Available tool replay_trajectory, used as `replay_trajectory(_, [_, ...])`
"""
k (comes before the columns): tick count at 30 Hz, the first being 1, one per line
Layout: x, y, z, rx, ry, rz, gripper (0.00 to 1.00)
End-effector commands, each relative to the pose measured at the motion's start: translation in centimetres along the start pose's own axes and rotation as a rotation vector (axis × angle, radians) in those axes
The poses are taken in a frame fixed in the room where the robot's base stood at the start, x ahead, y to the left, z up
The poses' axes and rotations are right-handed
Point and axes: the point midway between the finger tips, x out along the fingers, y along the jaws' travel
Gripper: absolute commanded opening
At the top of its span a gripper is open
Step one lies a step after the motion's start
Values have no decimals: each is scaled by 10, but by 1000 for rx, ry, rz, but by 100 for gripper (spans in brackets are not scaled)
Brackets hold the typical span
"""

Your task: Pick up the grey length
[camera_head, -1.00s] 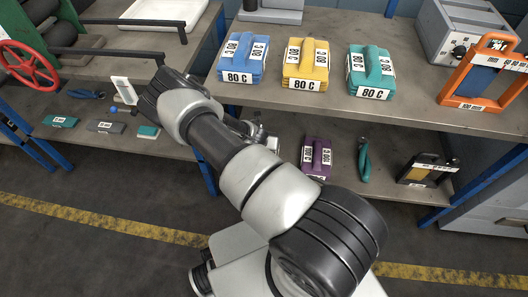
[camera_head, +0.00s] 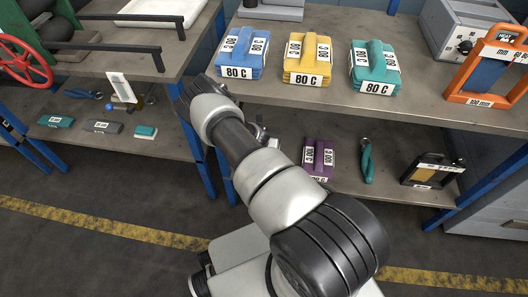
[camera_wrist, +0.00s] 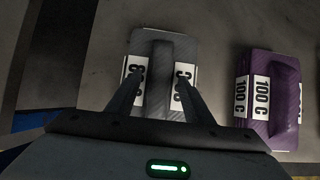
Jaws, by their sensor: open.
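The grey length (camera_wrist: 158,45) lies straight below my gripper in the wrist view. It is a dark grey block with a raised middle ridge and white labels on both sides; the labels' text is partly covered. My gripper (camera_wrist: 160,85) is open, its two fingers over the labelled sides with the ridge between them. I cannot tell whether the fingers touch it. In the head view my own arm hides the gripper and this grey length.
A purple 100 C block (camera_wrist: 268,95) lies close to the right of the grey length; it shows on the lower shelf in the head view (camera_head: 318,158). Green-handled pliers (camera_head: 367,162) lie further right. The upper shelf (camera_head: 420,108) holds blue, yellow and teal 80 C blocks.

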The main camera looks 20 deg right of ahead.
Motion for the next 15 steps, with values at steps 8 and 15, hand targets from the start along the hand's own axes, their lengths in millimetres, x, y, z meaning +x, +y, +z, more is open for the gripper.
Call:
replay_trajectory(8, [0, 0, 0, 0, 0, 0, 10])
replay_trajectory(15, [-1, 0, 1, 0, -1, 0, 0])
